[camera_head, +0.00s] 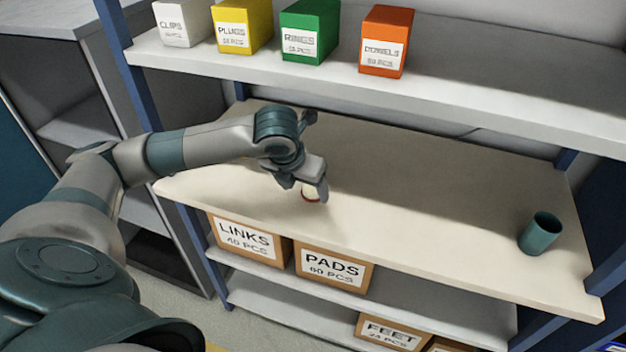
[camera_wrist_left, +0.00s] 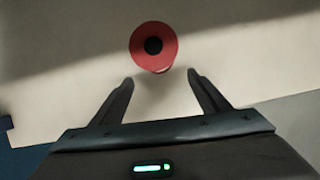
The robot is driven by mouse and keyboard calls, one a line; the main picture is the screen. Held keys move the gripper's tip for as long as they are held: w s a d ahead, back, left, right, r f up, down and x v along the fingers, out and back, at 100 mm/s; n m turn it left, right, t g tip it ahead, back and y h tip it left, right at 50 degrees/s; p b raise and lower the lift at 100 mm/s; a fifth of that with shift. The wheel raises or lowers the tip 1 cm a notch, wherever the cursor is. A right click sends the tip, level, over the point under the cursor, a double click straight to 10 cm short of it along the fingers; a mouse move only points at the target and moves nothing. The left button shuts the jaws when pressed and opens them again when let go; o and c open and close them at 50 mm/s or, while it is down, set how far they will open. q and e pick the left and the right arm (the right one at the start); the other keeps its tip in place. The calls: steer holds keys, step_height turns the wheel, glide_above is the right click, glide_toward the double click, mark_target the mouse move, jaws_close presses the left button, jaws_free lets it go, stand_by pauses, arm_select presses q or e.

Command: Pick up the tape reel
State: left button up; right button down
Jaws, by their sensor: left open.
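The tape reel (camera_wrist_left: 154,40) shows in the left wrist view as a red disc with a dark centre hole, on the pale worktop (camera_wrist_left: 60,50). In the head view only a small part of the reel (camera_head: 311,196) shows, beside the fingers of my left gripper (camera_head: 318,186), which hide the rest. In the left wrist view my left gripper (camera_wrist_left: 159,85) has its two fingers spread apart with nothing between them. The reel lies just beyond the fingertips, roughly centred between them. My right gripper is not in view.
A teal cup (camera_head: 540,234) stands at the worktop's right end. The upper shelf (camera_head: 470,85) holds white, yellow, green and orange bins (camera_head: 387,40). Labelled cardboard boxes (camera_head: 333,267) sit on the shelf below. The middle of the worktop (camera_head: 430,190) is clear.

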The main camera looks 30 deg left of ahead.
arm_select(q)
steer(key=w, duration=0.1)
steer(key=w+p, duration=0.1)
steer(key=w, duration=0.1)
steer(key=w+p, duration=0.1)
steer(key=shift+w+a+r, duration=0.15)
steer(key=shift+a, duration=0.15)
steer(key=shift+w+a+f+p, duration=0.1)
steer(key=shift+w+f+p, duration=0.15)
steer(key=shift+p, duration=0.2)
steer(key=shift+w+f, duration=0.15)
steer(key=shift+f, duration=0.35)
steer(key=c, duration=1.2)
